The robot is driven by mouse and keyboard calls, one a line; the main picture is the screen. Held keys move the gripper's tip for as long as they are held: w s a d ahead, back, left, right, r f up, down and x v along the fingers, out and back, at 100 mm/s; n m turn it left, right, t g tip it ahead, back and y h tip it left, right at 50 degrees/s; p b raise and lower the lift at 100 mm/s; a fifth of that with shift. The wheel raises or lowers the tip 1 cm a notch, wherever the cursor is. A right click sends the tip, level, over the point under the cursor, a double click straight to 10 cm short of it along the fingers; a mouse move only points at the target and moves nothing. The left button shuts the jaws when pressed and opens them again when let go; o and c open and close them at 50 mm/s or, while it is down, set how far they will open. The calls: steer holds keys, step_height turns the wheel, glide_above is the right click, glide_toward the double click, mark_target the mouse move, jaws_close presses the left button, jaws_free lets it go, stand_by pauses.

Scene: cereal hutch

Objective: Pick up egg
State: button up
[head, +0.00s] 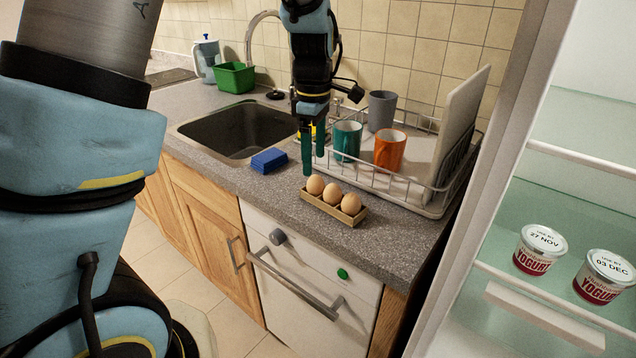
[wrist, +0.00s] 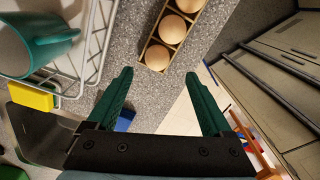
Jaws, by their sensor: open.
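Three brown eggs stand in a row in a small tan tray (head: 353,218) near the counter's front edge: a left egg (head: 315,185), a middle egg (head: 332,194) and a right egg (head: 351,204). In the wrist view the eggs (wrist: 172,29) lie ahead of the fingertips, at the top. My gripper (head: 313,165) points down, open and empty, above the counter and a little behind and above the left egg. Its green fingers also show in the wrist view (wrist: 166,82), apart from the eggs.
A wire dish rack (head: 375,182) with a teal mug (head: 346,141), an orange mug (head: 389,150) and a grey cup (head: 381,110) stands right of my gripper. A blue sponge (head: 269,161) and the sink (head: 235,132) are to the left. An open fridge (head: 560,190) is at right.

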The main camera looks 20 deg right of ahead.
mark_target(316, 185)
steer(key=shift+w+d+f+p, duration=0.1)
steer(key=shift+f+p, duration=0.45)
steer(key=shift+f, duration=0.85)
steer(key=shift+w+d+f+p, duration=0.1)
steer(key=shift+f+p, duration=0.45)
steer(key=shift+f, duration=0.85)
steer(key=c, duration=1)
